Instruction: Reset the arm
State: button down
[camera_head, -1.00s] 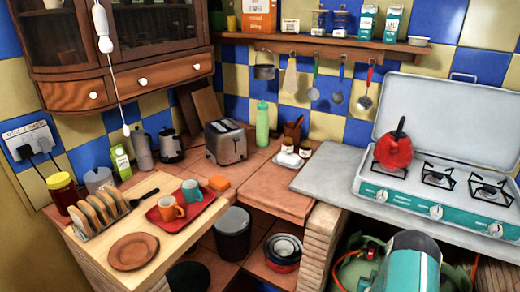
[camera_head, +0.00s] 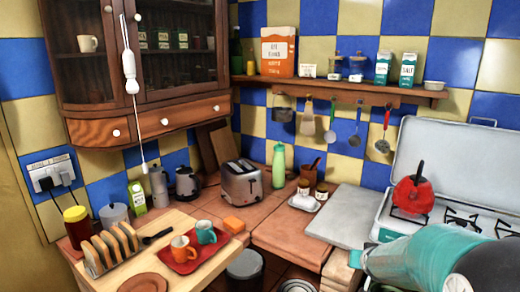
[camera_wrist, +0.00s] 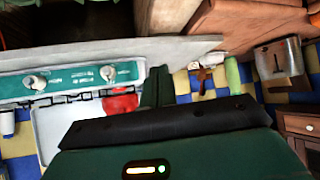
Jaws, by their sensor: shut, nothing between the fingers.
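My gripper (camera_wrist: 157,86) shows in the wrist view as dark green fingers beyond a black bar. It is shut and empty. The wrist picture is upside down, with the stove's teal panel to the left of the fingers and the toaster to the right. In the head view, my teal and black arm (camera_head: 425,258) crosses the lower right corner, in front of the stove. The gripper itself cannot be made out there.
A red kettle (camera_head: 413,195) stands on the stove (camera_head: 380,232) close behind my arm. The grey counter (camera_head: 338,212) beside it is bare. Left are a toaster (camera_head: 241,184), a green bottle (camera_head: 279,165) and a red tray (camera_head: 183,266) with two mugs. Utensils hang above.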

jog(key=s+a+r+n+g+y, duration=0.1)
jog(key=s+a+r, duration=0.3)
jog(key=s+r, duration=0.15)
jog(key=s+a+r+g, duration=0.1)
jog(key=s+a+r, duration=0.35)
jog(key=s, duration=0.25)
jog(key=s+a+g, duration=0.1)
jog(key=s+a, duration=0.2)
jog(key=s, duration=0.5)
jog(key=s+a+r+n+g+y, duration=0.1)
jog(key=s+a, duration=0.2)
jog(key=s, duration=0.6)
jog(key=shift+r+n, duration=0.25)
jog(key=shift+n, duration=0.05)
